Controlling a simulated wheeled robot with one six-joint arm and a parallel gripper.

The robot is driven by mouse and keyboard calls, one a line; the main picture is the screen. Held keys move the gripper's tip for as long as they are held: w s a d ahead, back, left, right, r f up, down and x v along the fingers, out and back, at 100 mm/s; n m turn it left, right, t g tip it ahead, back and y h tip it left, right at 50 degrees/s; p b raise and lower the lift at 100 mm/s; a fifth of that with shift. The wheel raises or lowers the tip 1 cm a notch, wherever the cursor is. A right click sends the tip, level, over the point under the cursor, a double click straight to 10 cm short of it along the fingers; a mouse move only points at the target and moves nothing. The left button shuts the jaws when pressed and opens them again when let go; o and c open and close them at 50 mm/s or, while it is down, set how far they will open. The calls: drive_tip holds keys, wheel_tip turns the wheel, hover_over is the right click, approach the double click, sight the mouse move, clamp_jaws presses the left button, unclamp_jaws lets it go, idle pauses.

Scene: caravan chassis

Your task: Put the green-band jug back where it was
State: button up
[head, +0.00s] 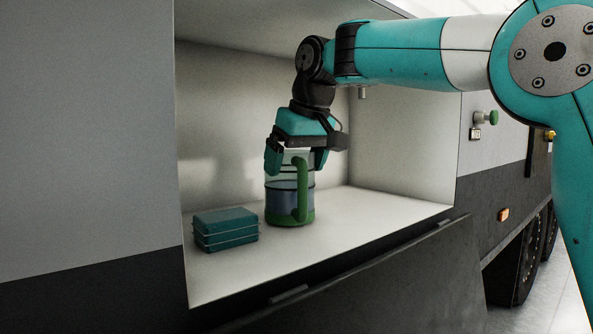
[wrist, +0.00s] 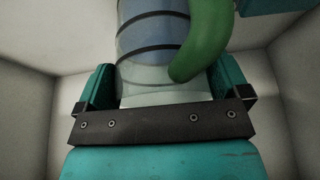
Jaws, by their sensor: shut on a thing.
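The green-band jug (head: 282,198) is a clear jug with bluish contents, dark rings, a green base and a green handle. It stands upright inside the open locker of the caravan, at or very near the locker floor; I cannot tell for sure if its base touches. My gripper (head: 297,160) comes from above and is shut on the jug's upper part, one finger on each side. In the wrist view the jug (wrist: 150,45) sits between the two fingers (wrist: 162,90), its green handle at the upper right. The jug's top rim is partly hidden by the gripper.
A teal case (head: 225,229) lies on the locker floor (head: 345,222) to the left of the jug. The locker's walls and ceiling enclose my gripper. The lowered dark flap (head: 400,285) hangs in front. Free floor lies to the jug's right.

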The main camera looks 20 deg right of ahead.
drive_tip(key=shift+f, duration=0.2)
drive_tip(key=o, duration=1.5)
drive_tip(key=shift+r, duration=0.1)
drive_tip(key=s+d+r, duration=0.1)
drive_tip(key=s, duration=0.3)
drive_tip(key=s+d, duration=0.1)
drive_tip(key=s, duration=0.3)
drive_tip(key=s+d+r+p, duration=0.1)
drive_tip(key=s+d, duration=0.1)
drive_tip(key=s, duration=0.2)
drive_tip(key=shift+s+r, duration=0.3)
drive_tip(key=shift+r, duration=0.05)
